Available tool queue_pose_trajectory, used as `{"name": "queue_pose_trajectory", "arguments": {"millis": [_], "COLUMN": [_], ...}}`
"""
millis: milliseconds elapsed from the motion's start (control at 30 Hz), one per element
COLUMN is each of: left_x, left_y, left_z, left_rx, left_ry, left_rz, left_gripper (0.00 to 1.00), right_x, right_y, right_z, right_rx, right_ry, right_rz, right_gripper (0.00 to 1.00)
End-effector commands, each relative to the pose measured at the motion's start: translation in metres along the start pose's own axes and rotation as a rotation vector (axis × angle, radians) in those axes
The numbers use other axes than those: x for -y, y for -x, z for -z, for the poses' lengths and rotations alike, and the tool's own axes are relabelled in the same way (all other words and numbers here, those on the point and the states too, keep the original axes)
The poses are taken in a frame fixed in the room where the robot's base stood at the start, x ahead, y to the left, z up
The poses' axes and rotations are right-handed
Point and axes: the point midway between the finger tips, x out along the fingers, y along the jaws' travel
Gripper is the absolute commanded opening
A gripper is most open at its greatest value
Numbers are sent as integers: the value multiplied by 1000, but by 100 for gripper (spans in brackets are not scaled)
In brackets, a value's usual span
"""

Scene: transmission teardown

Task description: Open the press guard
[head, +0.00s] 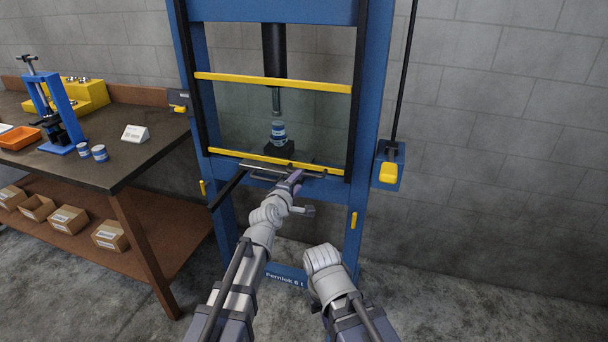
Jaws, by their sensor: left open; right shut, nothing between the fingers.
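The press guard is a clear panel with a yellow upper bar (272,82) and a yellow lower bar (232,154), set between black rails in the blue press frame (369,130). The guard is down, its lower bar at about the height of the press bed. A thin grey handle bar (252,166) runs just below the lower bar. My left gripper (297,174) is open at the right part of this handle; I cannot tell whether it touches. My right arm is low, in front of the press; its wrist hides its gripper.
Behind the guard, a blue-and-white cylinder (278,133) stands under the ram (274,55). A yellow-ended control box (389,172) is on the frame's right side. A workbench (125,170) with a small blue press (62,110) and an orange bin (20,138) stands left. Floor at right is clear.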

Motion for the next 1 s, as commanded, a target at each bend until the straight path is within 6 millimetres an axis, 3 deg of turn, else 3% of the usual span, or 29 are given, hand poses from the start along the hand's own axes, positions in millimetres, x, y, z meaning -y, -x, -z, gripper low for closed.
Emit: {"name": "queue_pose_trajectory", "arguments": {"millis": [400, 733, 1000], "left_x": [1, 0, 0], "left_y": [-63, -68, -68], "left_z": [0, 0, 0], "left_rx": [0, 0, 0], "left_ry": [-1, -1, -1], "left_rz": [0, 0, 0], "left_gripper": [47, 47, 19], "right_x": [1, 1, 1], "right_y": [-14, -14, -14], "right_z": [1, 1, 1], "right_rx": [0, 0, 0], "right_ry": [0, 0, 0], "right_rz": [0, 0, 0], "right_gripper": [0, 0, 0]}}
